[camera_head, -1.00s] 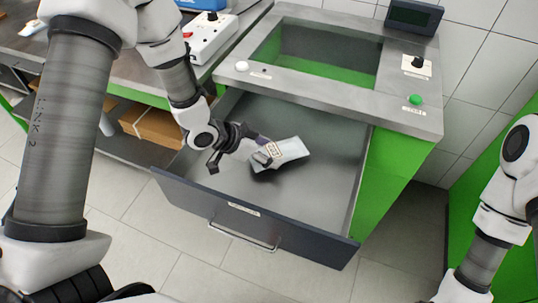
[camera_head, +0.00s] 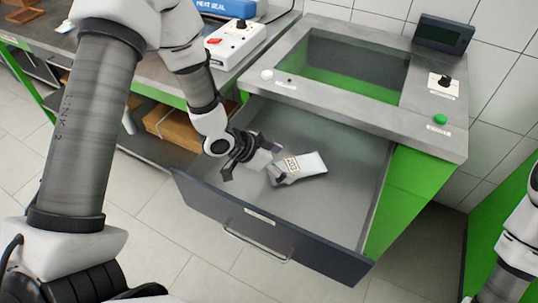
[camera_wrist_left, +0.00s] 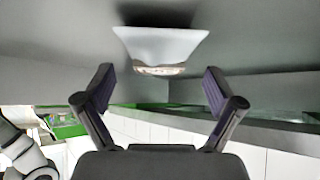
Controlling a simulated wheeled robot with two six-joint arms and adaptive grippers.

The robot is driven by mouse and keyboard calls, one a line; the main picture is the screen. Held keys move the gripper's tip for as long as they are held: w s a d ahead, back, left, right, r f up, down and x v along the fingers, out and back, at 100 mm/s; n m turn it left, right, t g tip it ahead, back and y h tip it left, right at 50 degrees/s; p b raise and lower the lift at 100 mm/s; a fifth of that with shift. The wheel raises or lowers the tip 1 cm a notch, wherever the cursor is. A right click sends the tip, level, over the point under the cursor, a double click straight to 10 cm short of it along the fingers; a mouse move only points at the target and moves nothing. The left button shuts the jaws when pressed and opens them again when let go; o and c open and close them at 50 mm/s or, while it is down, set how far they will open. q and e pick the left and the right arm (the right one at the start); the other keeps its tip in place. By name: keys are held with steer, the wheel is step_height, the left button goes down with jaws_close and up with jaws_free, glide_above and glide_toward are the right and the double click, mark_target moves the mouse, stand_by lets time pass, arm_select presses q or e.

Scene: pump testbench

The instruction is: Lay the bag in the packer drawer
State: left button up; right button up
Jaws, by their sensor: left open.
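The bag (camera_head: 306,166) is a small pale pouch with a printed label. It lies on the floor of the open packer drawer (camera_head: 345,205), near the middle. My left gripper (camera_head: 256,160) is over the left part of the drawer, just left of the bag, with its fingers spread and nothing between them. In the left wrist view the bag (camera_wrist_left: 160,44) shows beyond the two open fingertips (camera_wrist_left: 156,85), apart from them. My right arm shows at the right edge, but its gripper is out of view.
The drawer's dark front panel (camera_head: 270,230) with its handle is at the front. The packer's steel top (camera_head: 390,115) with a rectangular opening overhangs the drawer's back. A white control box (camera_head: 236,43) stands on the bench at left. The drawer floor right of the bag is clear.

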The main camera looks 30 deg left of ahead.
arm_select(q)
steer(key=p+v, duration=0.1)
steer(key=v, duration=0.9)
steer(key=shift+s, duration=0.15)
steer(key=shift+r, duration=0.15)
